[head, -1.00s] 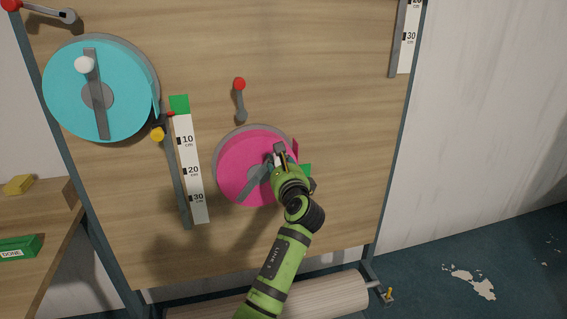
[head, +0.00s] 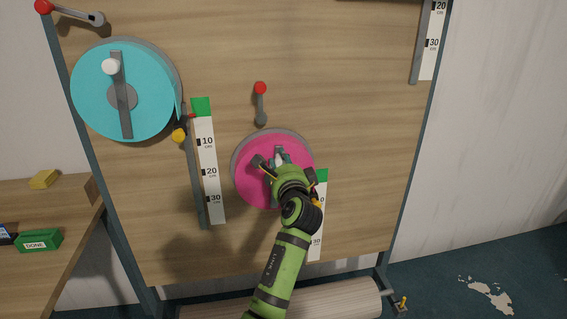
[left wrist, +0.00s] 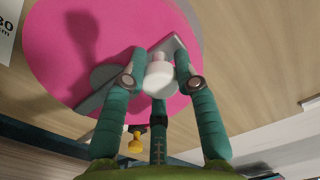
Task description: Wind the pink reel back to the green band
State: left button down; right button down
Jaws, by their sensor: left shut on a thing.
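The pink reel (head: 243,180) is mounted low on the upright wooden board. My left gripper (head: 280,163) is in front of it. In the left wrist view its fingers close around the white knob (left wrist: 160,75) on the reel's grey crank bar (left wrist: 98,101). The crank bar runs across the face of the pink reel (left wrist: 60,60). The green band (head: 321,175) tops a white scale (head: 316,240) just right of the reel. My arm hides part of this scale, and I cannot make out the strip's end. My right gripper is not in view.
A cyan reel (head: 95,110) with its own scale (head: 208,150) is at the upper left. A red-knobbed lever (head: 261,100) sits above the pink reel. A yellow knob (left wrist: 136,146) shows below the reel in the wrist view. A shelf (head: 60,215) stands left.

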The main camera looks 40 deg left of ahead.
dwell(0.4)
pick_arm(q)
jog(key=c, duration=0.9)
grip_release()
jog(key=shift+c, duration=0.2)
jog(key=v, duration=1.2)
jog(key=shift+s+a, duration=0.1)
